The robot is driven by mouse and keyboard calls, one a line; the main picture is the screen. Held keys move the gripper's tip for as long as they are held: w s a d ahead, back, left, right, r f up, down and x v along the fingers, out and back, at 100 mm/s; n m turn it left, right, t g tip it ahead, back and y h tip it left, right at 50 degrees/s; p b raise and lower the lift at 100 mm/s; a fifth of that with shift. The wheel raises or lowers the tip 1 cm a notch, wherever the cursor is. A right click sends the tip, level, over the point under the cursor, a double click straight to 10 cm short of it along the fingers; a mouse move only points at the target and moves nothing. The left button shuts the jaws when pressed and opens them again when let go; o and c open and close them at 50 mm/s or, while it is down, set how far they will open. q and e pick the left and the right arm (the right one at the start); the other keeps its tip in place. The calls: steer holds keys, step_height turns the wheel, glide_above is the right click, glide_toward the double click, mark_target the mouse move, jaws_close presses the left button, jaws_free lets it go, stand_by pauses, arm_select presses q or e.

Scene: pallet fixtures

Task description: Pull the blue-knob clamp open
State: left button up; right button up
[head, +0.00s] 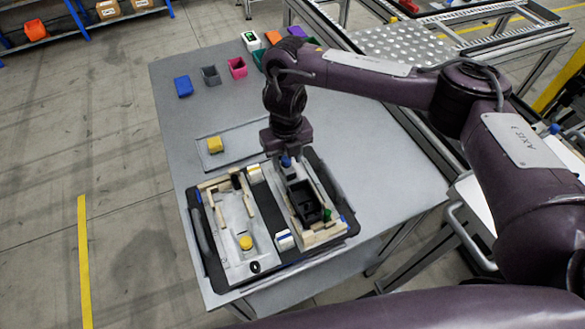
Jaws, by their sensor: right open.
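The blue-knob clamp (286,161) is at the far end of the right-hand station on the black pallet (223,276). Its blue knob shows just under my right gripper (287,153). The gripper points down at the knob with its jaws open. The fingers are small and dark here, so I cannot tell whether they touch the knob or stand around it. A black open box (304,204) sits in the same station, nearer than the knob, between cream-coloured blocks. My left gripper is not in view.
The left-hand station has a yellow knob (245,242). A yellow block (215,145) lies on a grey plate behind the pallet. Blue (183,86), grey (211,75) and pink (237,67) pieces stand farther back. The grey table (172,125) is clear at the left.

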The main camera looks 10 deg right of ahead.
steer(key=shift+r+p, duration=2.55)
steer(key=shift+r, duration=0.5)
steer(key=shift+f, duration=0.1)
